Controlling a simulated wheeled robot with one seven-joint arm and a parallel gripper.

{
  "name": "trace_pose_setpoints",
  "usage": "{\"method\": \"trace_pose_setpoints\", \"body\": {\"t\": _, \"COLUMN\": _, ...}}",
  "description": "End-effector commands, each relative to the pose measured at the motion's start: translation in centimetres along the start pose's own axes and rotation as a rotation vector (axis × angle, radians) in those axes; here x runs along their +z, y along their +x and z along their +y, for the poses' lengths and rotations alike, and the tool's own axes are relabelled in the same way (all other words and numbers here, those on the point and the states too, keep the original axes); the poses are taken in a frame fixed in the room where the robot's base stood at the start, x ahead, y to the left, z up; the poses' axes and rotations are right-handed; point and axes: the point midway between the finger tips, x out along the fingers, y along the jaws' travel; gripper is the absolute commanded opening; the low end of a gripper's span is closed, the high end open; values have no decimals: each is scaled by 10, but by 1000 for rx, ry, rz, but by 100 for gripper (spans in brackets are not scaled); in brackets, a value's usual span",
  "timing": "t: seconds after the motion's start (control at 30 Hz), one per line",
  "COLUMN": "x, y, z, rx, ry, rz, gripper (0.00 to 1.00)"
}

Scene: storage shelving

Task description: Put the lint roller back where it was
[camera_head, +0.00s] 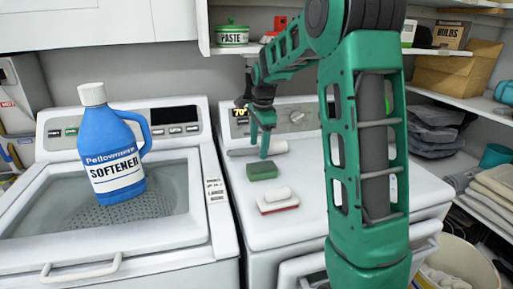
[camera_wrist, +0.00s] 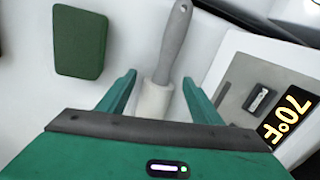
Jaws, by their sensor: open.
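The lint roller (camera_head: 278,147) lies on top of the right-hand machine, near its control panel. Its white roll is to the right and its grey handle to the left in the head view. In the wrist view the lint roller (camera_wrist: 174,45) runs between my fingers, with the handle pointing up and part of the roll hidden by my gripper's body. My gripper (camera_wrist: 159,79) is open, with one finger on each side of the roller. In the head view my gripper (camera_head: 259,140) points down at the roller. I cannot tell whether the fingers touch it.
A green sponge (camera_head: 262,171) lies just in front of the roller, and a white bar on a red-and-white block (camera_head: 278,206) is nearer. A blue softener jug (camera_head: 110,155) stands on the left machine. A shelf with a paste tin (camera_head: 232,37) hangs above.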

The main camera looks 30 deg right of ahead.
Motion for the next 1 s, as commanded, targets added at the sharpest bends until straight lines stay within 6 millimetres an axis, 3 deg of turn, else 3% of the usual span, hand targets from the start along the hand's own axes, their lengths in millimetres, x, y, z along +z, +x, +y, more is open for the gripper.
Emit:
{"method": "trace_pose_setpoints", "body": {"t": 0.53, "x": 0, "y": -97, "z": 0, "rx": -2, "ry": 0, "rz": 1, "gripper": 59}}
{"method": "trace_pose_setpoints", "body": {"t": 0.73, "x": 0, "y": -113, "z": 0, "rx": -1, "ry": 0, "rz": 0, "gripper": 59}}
{"method": "trace_pose_setpoints", "body": {"t": 1.0, "x": 0, "y": -116, "z": 0, "rx": 0, "ry": 1, "rz": 0, "gripper": 59}}
